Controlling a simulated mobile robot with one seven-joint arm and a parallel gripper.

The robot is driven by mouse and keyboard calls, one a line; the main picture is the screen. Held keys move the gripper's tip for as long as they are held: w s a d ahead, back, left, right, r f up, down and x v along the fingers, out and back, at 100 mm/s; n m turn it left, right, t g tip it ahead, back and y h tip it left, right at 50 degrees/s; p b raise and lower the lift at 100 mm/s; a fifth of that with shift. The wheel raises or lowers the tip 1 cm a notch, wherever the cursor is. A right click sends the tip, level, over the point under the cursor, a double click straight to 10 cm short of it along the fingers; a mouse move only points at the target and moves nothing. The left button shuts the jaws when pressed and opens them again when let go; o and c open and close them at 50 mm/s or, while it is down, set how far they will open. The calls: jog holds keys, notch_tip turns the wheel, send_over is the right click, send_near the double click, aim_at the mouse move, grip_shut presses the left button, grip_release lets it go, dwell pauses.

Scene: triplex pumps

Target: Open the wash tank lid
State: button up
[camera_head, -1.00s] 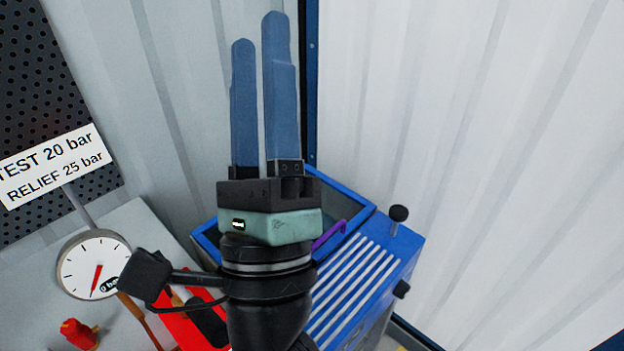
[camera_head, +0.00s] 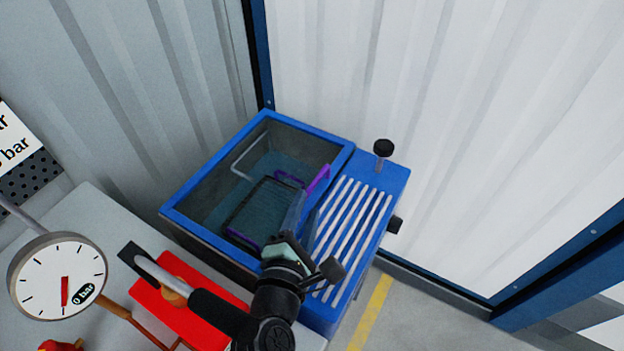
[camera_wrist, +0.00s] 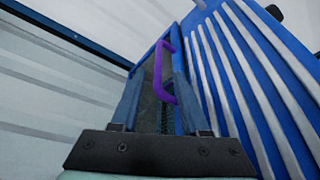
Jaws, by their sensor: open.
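The wash tank (camera_head: 185,222) has a blue rim and stands in the corner of the white walls. Through its top I see a dark mesh basket (camera_head: 262,205), purple handle pieces and a bent grey bar (camera_head: 240,155). I cannot tell for sure whether a clear lid covers the top. A purple handle (camera_head: 318,186) shows at the tank's right side. My gripper (camera_head: 304,203) is open near this handle. In the wrist view, the purple handle (camera_wrist: 162,70) appears between the open fingers of my gripper (camera_wrist: 157,82), ahead of them; contact cannot be told.
A blue ribbed drainboard (camera_head: 345,230) with black knobs (camera_head: 383,148) adjoins the tank on the right. At left are a pressure gauge (camera_head: 58,275), a red tray (camera_head: 180,290) and a grey bench (camera_head: 85,215). The walls stand close behind.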

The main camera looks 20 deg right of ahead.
aim_at(312, 190)
jog(key=x, duration=0.8)
jog(key=shift+a, duration=0.1)
jog(key=shift+c, duration=0.2)
grip_shut()
dwell(1.0)
